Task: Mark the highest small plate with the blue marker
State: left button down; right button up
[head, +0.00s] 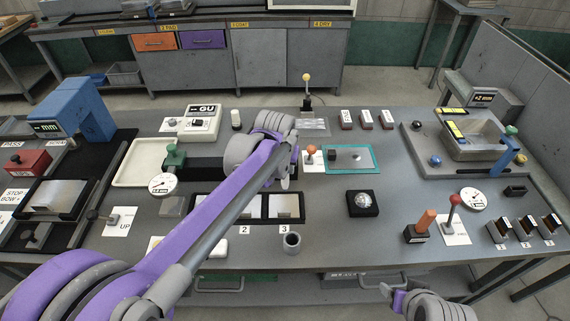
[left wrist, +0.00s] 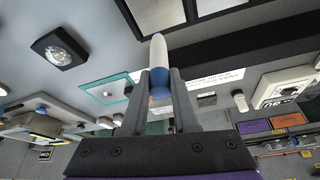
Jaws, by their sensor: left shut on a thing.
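My left gripper (head: 291,158) is over the middle of the bench, and in the left wrist view the gripper (left wrist: 160,95) is shut on the blue marker (left wrist: 157,58), which has a white body with blue at its tip and lower part. The marker's pale end (head: 285,182) points down in the head view. A black tray with shiny metal plates lies just below and left of it. The plate by label 3 (head: 285,205) and the plate by label 2 (head: 250,209) show; my left arm hides the tray's left part. Their relative heights are unclear. My right gripper (head: 398,298) is low at the right, its fingers unclear.
A dark cup (head: 291,243) stands in front of the plates. Bare bench lies around the domed block.

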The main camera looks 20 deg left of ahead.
aim_at(285, 182)
pick_arm(q)
jog(key=shift+s+f, duration=0.25)
jog(key=shift+f, duration=0.2)
jog(key=shift+f+b, duration=1.45)
jog(key=shift+f, duration=1.05)
pick_arm(e)
jog(key=f, duration=0.1)
jog(key=s+f, duration=0.1)
jog(key=f, duration=0.1)
jog(key=s+f, duration=0.1)
jog(key=shift+s+f, duration=0.15)
jog(key=shift+f, duration=0.05)
pick_arm(q)
jog(key=shift+w, duration=0.15)
jog(key=shift+f+b, duration=0.3)
jog(key=shift+f, duration=0.25)
pick_arm(e)
jog(key=shift+s+f+g, duration=0.1)
jog(key=shift+f+g, duration=0.2)
jog(key=shift+f, duration=0.1)
pick_arm(q)
jog(key=shift+r+p, duration=1.75)
jog(key=shift+r, duration=1.85)
pick_arm(e)
jog(key=r, duration=0.1)
jog(key=w+r, duration=0.1)
jog(key=r, duration=0.1)
jog(key=w+r, duration=0.1)
jog(key=r, duration=0.1)
jog(key=shift+w, duration=0.15)
